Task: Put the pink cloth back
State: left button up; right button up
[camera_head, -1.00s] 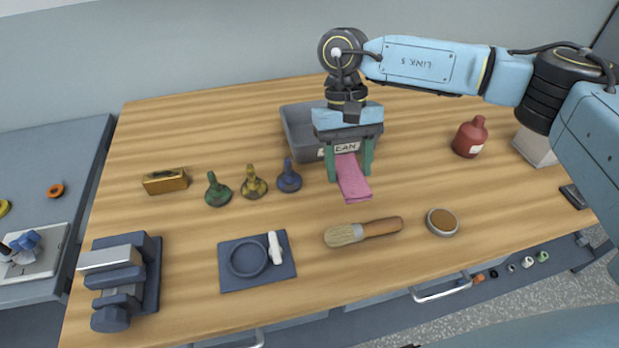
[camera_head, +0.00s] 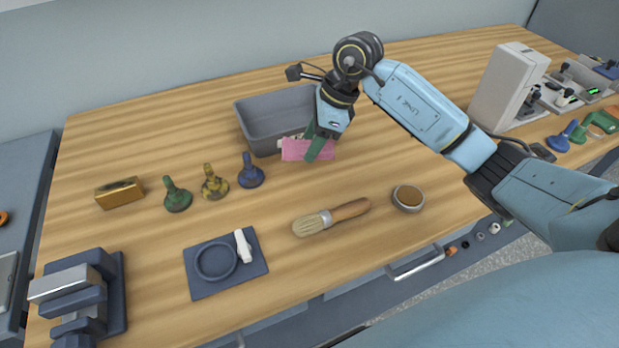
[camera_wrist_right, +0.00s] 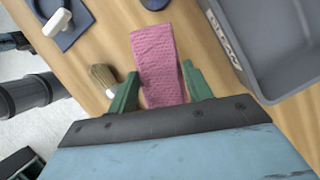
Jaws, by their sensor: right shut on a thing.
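The pink cloth (camera_head: 295,149) is held in my right gripper (camera_head: 318,148), in front of the grey bin (camera_head: 247,120). In the right wrist view the cloth (camera_wrist_right: 158,60) is a long textured strip between the two green fingers (camera_wrist_right: 160,90), reaching away from the gripper. The bin (camera_wrist_right: 258,85) stands to the right there, and the cloth is outside it. In the head view the cloth and gripper cover part of the bin's front label. I cannot tell whether the cloth touches the table. My left gripper is not in view.
A brush (camera_head: 335,216) and a round tin (camera_head: 408,198) lie nearer the front. Green (camera_head: 176,196), yellow (camera_head: 214,184) and blue (camera_head: 250,173) bobbin-like pieces stand left of the cloth. A blue tray (camera_head: 205,288) holds a white piece. The back left of the table is clear.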

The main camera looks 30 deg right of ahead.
aim_at(329, 143)
notch_tip(329, 143, down, 9)
jog(key=shift+f, duration=0.15)
dwell(0.4)
jog(key=shift+f, duration=0.15)
jog(key=o, duration=0.9)
jog(key=shift+o, duration=0.2)
jog(key=v, duration=1.2)
